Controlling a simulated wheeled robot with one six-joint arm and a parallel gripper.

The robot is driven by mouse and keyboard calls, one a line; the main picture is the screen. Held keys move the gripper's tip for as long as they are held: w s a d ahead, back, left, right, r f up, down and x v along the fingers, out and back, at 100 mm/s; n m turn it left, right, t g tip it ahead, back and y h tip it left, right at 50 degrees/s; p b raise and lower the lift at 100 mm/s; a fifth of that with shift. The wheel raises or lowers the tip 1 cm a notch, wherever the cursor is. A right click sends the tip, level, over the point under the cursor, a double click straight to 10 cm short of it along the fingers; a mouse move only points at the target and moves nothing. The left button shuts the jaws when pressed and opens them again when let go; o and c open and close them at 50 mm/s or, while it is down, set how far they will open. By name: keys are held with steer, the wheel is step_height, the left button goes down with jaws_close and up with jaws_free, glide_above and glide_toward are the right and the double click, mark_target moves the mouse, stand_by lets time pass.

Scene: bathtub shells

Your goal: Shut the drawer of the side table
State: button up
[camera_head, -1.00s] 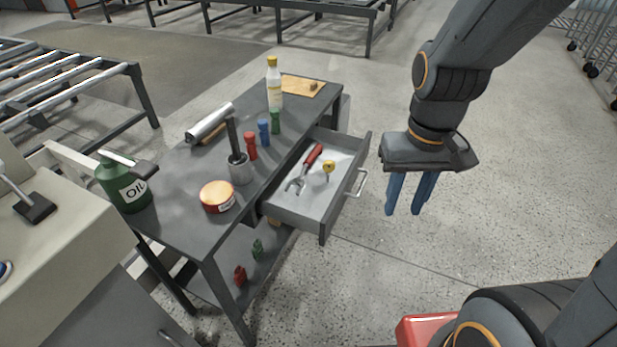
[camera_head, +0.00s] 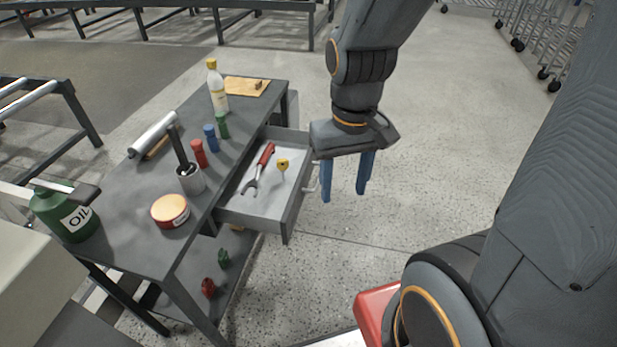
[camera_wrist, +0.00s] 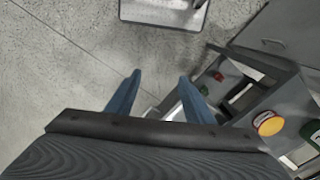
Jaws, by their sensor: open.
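The side table (camera_head: 130,235) is dark grey, on the left in the head view. Its drawer (camera_head: 262,212) stands pulled out to the right, with a light inside and a bar handle (camera_head: 312,178) on its front. A red-handled wrench and a yellow-topped tool lie in it. My gripper (camera_head: 345,190) is open and empty, its blue fingers pointing down just right of the handle; I cannot tell if they touch it. In the wrist view the fingers (camera_wrist: 158,88) are apart, with part of the table (camera_wrist: 290,95) to the right.
The tabletop holds a bottle (camera_head: 217,90), a red-and-yellow can (camera_head: 170,211), a metal cup (camera_head: 190,181), a green oil can (camera_head: 60,215) and small coloured pieces. Roller frames stand behind and left. Floor (camera_head: 440,120) right of my gripper is clear.

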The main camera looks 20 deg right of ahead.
steer(key=shift+f, duration=0.1)
steer(key=c, duration=0.4)
steer(key=shift+w+d+f+m+b, duration=0.1)
steer(key=shift+d+f+m+b, duration=0.05)
steer(key=shift+f+m+b, duration=0.2)
steer(key=c, duration=0.3)
steer(key=w+f+m+g+y+b, duration=0.1)
steer(key=f+m, duration=0.1)
steer(key=w+f+m+g+y+b, duration=0.1)
steer(key=f+m+y+b, duration=0.1)
steer(key=m, duration=0.1)
steer(key=w+f+m+g+y+b, duration=0.1)
steer(key=f+m+y, duration=0.1)
steer(key=f, duration=0.1)
steer(key=shift+w+d, duration=0.25)
steer(key=shift+d, duration=0.1)
jaws_close()
steer(key=w+d+f+m+t+y+b, duration=0.4)
steer(key=w+d+f+m+t+y, duration=0.15)
steer(key=w+d+m, duration=0.3)
steer(key=w+d+f+m+t+y+b, duration=0.5)
steer(key=w+d+m+t, duration=0.25)
steer(key=w+d, duration=0.2)
steer(key=w+a+g, duration=0.1)
steer(key=w+a, duration=0.6)
steer(key=a, duration=0.5)
steer(key=shift+w+a+r, duration=0.15)
steer(key=shift+w+a, duration=0.25)
